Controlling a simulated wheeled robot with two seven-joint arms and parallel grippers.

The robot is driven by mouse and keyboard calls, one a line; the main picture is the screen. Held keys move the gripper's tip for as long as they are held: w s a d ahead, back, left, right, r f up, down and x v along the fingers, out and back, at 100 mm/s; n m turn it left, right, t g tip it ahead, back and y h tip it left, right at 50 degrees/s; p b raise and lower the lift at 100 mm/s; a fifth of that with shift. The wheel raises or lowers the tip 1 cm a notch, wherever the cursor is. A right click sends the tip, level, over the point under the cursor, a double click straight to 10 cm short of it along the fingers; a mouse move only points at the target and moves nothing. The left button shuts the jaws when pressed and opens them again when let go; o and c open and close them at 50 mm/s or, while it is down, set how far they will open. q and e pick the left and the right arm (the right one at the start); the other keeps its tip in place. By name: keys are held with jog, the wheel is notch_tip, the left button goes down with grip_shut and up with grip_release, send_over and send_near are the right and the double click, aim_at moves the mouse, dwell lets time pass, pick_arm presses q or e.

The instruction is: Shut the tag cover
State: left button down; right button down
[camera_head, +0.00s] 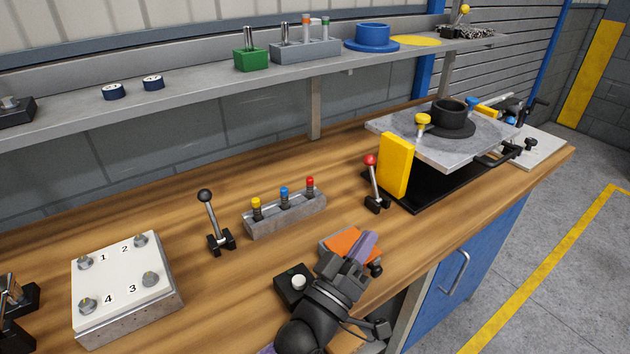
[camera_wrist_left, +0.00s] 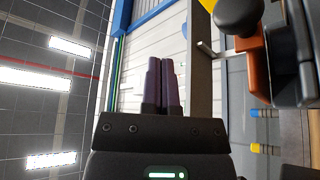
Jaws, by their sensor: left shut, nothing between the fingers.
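An orange panel (camera_head: 345,240), which looks like the tag cover, sits near the front edge of the wooden bench. A dark knob (camera_head: 376,269) is at its right side. In the left wrist view the orange part (camera_wrist_left: 256,68) is at upper right with a black round knob (camera_wrist_left: 238,16). My left gripper (camera_head: 364,246) has its purple fingers over or beside the orange panel and covers part of it. In the wrist view its fingers (camera_wrist_left: 166,62) are together with nothing between them, apart from the orange part. I cannot tell the cover's exact angle. My right gripper is out of view.
A black box with a white button (camera_head: 297,283) is left of my gripper. A red-knobbed lever (camera_head: 372,180), a yellow block (camera_head: 395,165) and a grey holder with coloured pegs (camera_head: 285,217) stand behind. A numbered white plate (camera_head: 121,275) is at left.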

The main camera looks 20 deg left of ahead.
pick_arm(q)
jog(key=v, duration=1)
